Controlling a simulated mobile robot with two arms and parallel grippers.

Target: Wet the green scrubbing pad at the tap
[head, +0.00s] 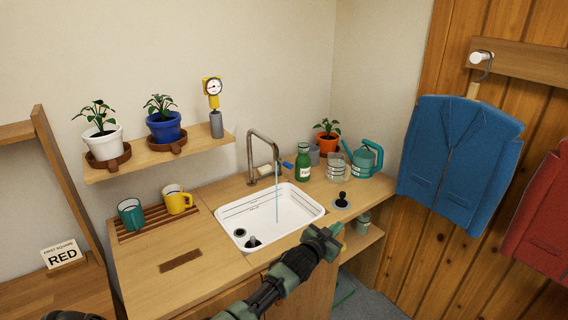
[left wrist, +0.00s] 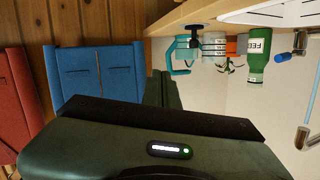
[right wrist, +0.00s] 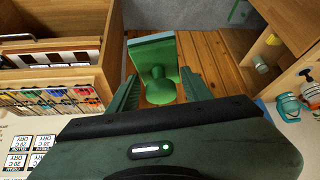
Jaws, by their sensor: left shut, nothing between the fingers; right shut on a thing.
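The tap (head: 252,150) arches over the white sink (head: 240,217), and a thin stream of water (head: 277,203) falls from it into the basin. A small blue piece (head: 288,165) sticks out beside the tap. My left gripper (head: 328,238) is shut and empty, over the counter's front edge to the right of the sink; its closed fingers show in the left wrist view (left wrist: 162,90). In the right wrist view my right gripper (right wrist: 158,92) is shut on the knob of the green scrubbing pad (right wrist: 153,50). The pad is away from the water and out of the head view.
A green bottle (head: 303,163), glass jar (head: 334,167), teal watering can (head: 367,160) and orange plant pot (head: 328,142) stand right of the tap. Mugs (head: 131,215) sit on a slatted rack at left. In the right wrist view an open wooden cabinet (right wrist: 60,55) is at left.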

